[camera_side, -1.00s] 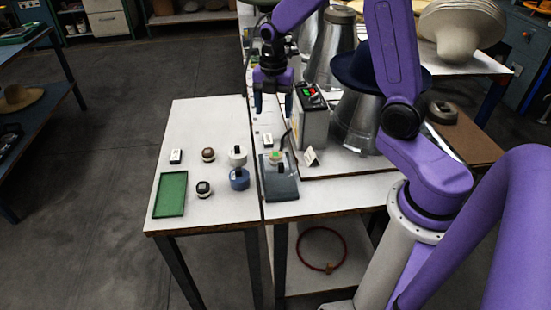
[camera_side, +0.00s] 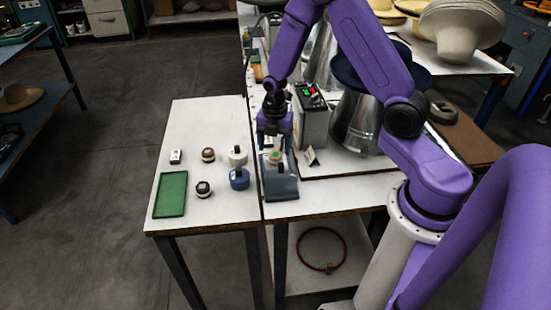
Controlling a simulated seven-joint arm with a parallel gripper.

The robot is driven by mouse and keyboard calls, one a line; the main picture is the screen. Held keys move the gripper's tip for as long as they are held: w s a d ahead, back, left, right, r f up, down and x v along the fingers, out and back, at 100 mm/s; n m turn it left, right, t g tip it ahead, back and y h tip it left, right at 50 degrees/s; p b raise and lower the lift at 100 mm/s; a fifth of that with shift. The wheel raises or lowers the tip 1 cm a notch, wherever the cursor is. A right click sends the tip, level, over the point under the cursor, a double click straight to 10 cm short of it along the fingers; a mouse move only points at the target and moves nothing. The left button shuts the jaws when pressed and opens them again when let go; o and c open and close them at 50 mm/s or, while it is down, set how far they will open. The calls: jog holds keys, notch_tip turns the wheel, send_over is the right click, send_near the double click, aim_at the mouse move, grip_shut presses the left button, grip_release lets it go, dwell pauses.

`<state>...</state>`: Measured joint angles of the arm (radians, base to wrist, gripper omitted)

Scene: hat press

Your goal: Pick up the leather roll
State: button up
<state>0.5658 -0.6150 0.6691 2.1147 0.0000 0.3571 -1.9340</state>
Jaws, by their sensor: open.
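No object is plainly recognisable as the leather roll at this size. A small round piece with a brown top (camera_side: 208,154) sits on the left part of the white table. My gripper (camera_side: 274,146) is open and points down just behind or above this green-topped piece. Its fingers are apart, and I see nothing held. I cannot tell whether they touch anything. A small white block behind the pad is partly hidden by the gripper.
A green tray (camera_side: 171,194), a black-and-white round piece (camera_side: 203,189), a white one (camera_side: 237,157), a blue one (camera_side: 239,179) and a small white block (camera_side: 176,156) stand on the left. A grey control box (camera_side: 313,124) and metal cone (camera_side: 356,122) stand close right of my gripper.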

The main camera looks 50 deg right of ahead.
aim_at(275, 154)
jog(key=shift+s+f, duration=0.1)
jog(key=shift+f, duration=1.65)
jog(key=c, duration=1.2)
jog(key=shift+r, duration=0.2)
jog(key=shift+r, duration=0.5)
notch_tip(275, 154, up, 2)
jog(key=shift+r, duration=0.1)
jog(key=s+r, duration=0.3)
jog(key=s, duration=0.1)
jog(key=s+a+r, duration=0.1)
jog(key=s+r, duration=0.2)
jog(key=s, duration=0.2)
jog(key=s+r, duration=0.3)
jog(key=s, duration=0.1)
jog(key=shift+s+a+r, duration=0.25)
jog(key=shift+s+a, duration=0.1)
